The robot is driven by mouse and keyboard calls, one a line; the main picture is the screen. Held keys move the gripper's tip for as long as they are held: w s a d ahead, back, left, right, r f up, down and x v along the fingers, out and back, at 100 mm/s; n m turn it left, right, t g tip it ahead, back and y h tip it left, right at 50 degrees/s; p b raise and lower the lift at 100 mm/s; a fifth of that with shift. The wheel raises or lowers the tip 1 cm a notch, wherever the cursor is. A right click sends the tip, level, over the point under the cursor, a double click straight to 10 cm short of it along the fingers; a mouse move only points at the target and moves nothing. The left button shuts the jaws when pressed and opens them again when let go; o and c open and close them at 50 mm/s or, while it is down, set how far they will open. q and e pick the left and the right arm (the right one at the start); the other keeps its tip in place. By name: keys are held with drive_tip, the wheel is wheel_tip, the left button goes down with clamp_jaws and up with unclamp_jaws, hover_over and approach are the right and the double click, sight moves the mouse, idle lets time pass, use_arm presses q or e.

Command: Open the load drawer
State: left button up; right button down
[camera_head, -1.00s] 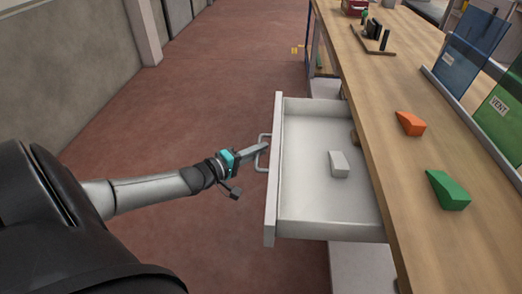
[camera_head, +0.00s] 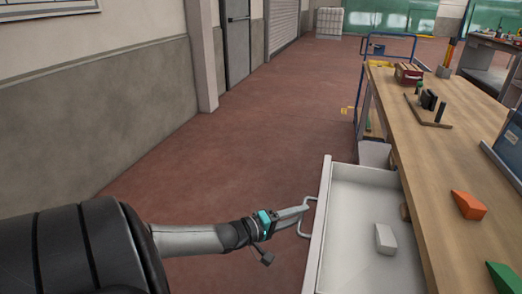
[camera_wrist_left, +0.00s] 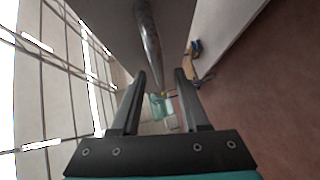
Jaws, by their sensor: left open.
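The load drawer (camera_head: 350,215) stands pulled out from under the workbench, with its inside visible and a white block (camera_head: 385,238) in it. Its front panel (camera_head: 321,225) faces left and carries a pale bar handle (camera_head: 304,231). My left gripper (camera_head: 303,209) is at the upper end of that handle. In the left wrist view my left gripper (camera_wrist_left: 160,74) is open, and the metal handle bar (camera_wrist_left: 148,35) runs toward the gap between its fingers. Whether the fingers touch the bar, I cannot tell. My right gripper is out of view.
The wooden workbench (camera_head: 440,165) runs along the right, bearing an orange wedge (camera_head: 468,205), a green wedge (camera_head: 505,277) and a dark fixture on a board (camera_head: 428,110). A blue rail (camera_head: 388,37) stands at its far end. The red floor (camera_head: 250,140) left of the drawer is clear.

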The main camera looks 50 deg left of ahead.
use_arm(q)
drive_tip(key=p+v, duration=0.4)
drive_tip(key=v, duration=0.9)
drive_tip(key=shift+s+r+p, duration=0.15)
drive_tip(key=shift+p, duration=0.25)
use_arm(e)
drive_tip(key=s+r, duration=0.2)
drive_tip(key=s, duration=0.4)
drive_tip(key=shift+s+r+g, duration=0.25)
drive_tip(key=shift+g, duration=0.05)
use_arm(q)
drive_tip(key=shift+a, duration=0.1)
